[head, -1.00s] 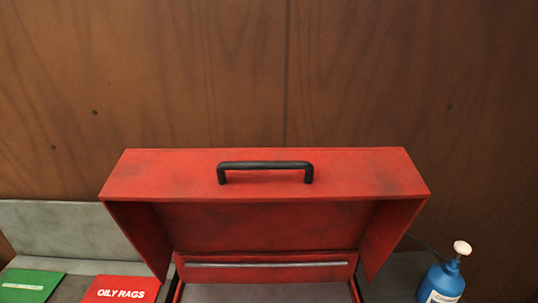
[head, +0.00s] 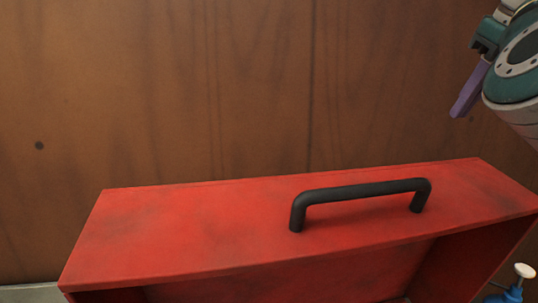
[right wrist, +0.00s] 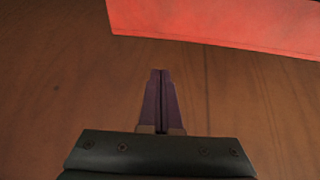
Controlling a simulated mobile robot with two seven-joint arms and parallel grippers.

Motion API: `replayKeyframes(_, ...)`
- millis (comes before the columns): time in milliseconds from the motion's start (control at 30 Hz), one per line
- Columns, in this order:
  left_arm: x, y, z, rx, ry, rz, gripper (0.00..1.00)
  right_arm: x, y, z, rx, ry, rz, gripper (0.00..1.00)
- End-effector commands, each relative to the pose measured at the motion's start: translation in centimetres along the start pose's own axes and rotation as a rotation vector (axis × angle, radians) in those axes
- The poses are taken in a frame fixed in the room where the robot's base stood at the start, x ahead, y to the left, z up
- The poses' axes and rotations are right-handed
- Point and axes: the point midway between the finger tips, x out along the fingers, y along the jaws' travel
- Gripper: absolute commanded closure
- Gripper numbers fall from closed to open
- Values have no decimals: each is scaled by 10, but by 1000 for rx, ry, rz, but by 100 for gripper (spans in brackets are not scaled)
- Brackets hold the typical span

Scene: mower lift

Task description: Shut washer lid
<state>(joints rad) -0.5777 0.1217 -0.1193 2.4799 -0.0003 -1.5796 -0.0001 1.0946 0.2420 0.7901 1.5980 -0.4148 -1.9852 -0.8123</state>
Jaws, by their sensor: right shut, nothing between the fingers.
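The red washer lid (head: 210,225) stands open across the lower part of the head view, its black handle (head: 360,192) facing me. In the right wrist view part of the red lid (right wrist: 220,22) shows along the top. My right gripper (head: 461,112) is at the upper right of the head view, above and apart from the lid's right end. In the right wrist view its purple fingers (right wrist: 161,72) are together with nothing between them, apart from the lid. My left gripper is not in view. The washer's basin below the lid is out of view.
A brown wooden wall (head: 180,90) stands behind the lid. A blue bottle with a white top (head: 524,271) shows at the lower right corner. A grey strip (head: 30,290) shows at the lower left.

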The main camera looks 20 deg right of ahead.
Motion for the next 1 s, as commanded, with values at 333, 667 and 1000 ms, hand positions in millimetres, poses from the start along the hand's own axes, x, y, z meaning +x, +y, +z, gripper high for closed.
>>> replayKeyframes(333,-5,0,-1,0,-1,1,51,8,-4,-10,5,24,-79,100)
replayKeyframes(667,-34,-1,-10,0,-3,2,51,68,-9,-12,6,25,-78,100)
replayKeyframes(1000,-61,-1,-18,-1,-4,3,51,83,-10,4,10,27,-73,100)
